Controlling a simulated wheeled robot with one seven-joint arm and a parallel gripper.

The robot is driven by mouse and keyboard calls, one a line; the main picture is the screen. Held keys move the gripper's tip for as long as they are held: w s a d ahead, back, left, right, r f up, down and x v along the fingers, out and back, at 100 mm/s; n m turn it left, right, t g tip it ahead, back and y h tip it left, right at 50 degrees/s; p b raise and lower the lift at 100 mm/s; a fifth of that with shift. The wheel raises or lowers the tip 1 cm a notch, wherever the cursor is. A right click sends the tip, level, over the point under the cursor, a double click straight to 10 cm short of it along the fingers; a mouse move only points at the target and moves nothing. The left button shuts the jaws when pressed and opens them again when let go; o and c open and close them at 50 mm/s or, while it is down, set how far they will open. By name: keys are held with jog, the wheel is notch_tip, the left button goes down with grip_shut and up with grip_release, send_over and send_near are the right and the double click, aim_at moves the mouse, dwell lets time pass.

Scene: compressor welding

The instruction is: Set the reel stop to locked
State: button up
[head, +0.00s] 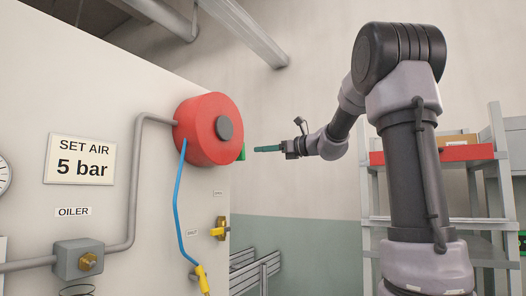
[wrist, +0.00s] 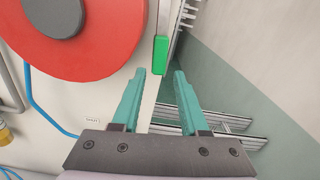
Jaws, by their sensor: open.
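The red hose reel (head: 205,128) with a dark hub (head: 225,128) is mounted on the cream panel at the left of the head view. It fills the upper left of the wrist view (wrist: 110,45). A small green block, which looks like the reel stop (head: 241,152), sits at the reel's right edge. In the wrist view the green block (wrist: 160,55) stands upright just beyond the fingertips. My gripper (head: 256,149) is open and empty, with teal fingers (wrist: 158,73) pointing at the block. A gap shows between fingers and block. I cannot read the stop's setting.
A blue hose (head: 177,205) hangs from the reel to a yellow nozzle (head: 202,280). A brass valve with a yellow handle (head: 221,228) sits below the reel. Metal rails (head: 255,270) stand low behind.

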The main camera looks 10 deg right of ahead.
jog(key=shift+w+n, duration=0.15)
jog(key=shift+n, duration=0.15)
jog(key=c, duration=0.5)
jog(key=shift+w+d+r+n, duration=0.15)
jog(key=shift+w+d+n, duration=0.1)
jog(key=shift+n, duration=0.35)
grip_shut()
jog(key=w+d+n+g+y, duration=0.15)
jog(key=d+n, duration=0.25)
jog(key=n, duration=0.5)
jog(key=w+d+n+g+y, duration=0.1)
jog(key=w+d+n+g, duration=0.2)
jog(key=n, duration=0.7)
jog(key=w+a, duration=0.2)
jog(key=a, duration=0.8)
jog(key=shift+w+a+t, duration=0.35)
jog(key=shift+w+a, duration=0.05)
